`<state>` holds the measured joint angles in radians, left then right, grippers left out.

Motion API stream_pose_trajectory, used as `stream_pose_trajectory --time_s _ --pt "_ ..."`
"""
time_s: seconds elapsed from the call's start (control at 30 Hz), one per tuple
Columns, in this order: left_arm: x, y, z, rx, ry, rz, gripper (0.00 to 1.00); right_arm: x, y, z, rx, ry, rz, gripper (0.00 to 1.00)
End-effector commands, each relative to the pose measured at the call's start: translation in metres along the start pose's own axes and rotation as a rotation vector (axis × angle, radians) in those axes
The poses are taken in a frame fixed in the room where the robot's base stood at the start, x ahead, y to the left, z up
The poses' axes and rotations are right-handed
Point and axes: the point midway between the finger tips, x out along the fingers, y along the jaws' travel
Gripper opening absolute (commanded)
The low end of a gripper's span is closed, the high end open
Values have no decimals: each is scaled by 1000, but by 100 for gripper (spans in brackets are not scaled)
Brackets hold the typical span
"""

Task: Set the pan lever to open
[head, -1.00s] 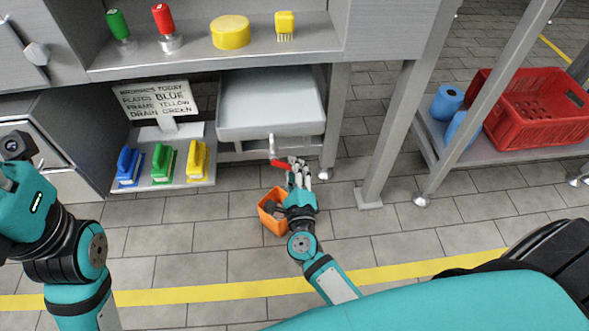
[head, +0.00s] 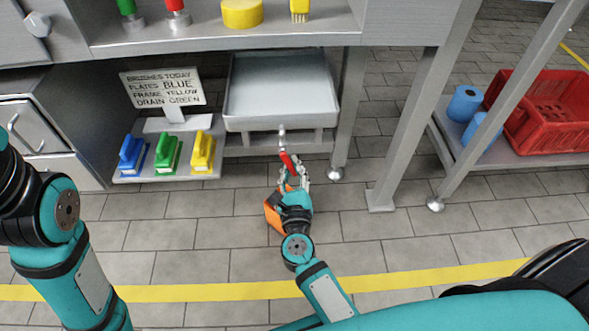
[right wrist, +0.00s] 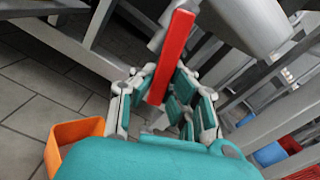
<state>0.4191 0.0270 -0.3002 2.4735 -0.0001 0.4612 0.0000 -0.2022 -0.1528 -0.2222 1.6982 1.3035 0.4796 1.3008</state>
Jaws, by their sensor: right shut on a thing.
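The grey pan (head: 280,122) sits on a low shelf below the counter, with a pale outlet pipe (head: 282,138) at its front. The red lever (head: 287,162) hangs at that outlet and points toward me, slightly right. My right gripper (head: 291,177) is shut on the lever's near part. In the right wrist view the lever (right wrist: 174,52) runs down between the fingers of my right gripper (right wrist: 162,92). The lever's end is partly hidden by the fingers. My left gripper is out of view; only its arm shows at the left.
Blue, green and yellow brushes stand left of the pan by a sign (head: 162,90). A table leg (head: 425,115) stands to the right, with a red crate (head: 548,112) beyond. The floor in front is clear.

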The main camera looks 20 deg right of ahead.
Motion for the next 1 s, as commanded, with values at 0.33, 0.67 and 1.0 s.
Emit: stream_pose_trajectory --time_s 0.33,0.67,1.0 --pt "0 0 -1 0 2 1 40 -2 2 -4 7 8 5 0" --pt "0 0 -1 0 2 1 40 -1 2 -2 6 4 2 38" --pt "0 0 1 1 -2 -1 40 -6 1 -1 6 2 1 38"
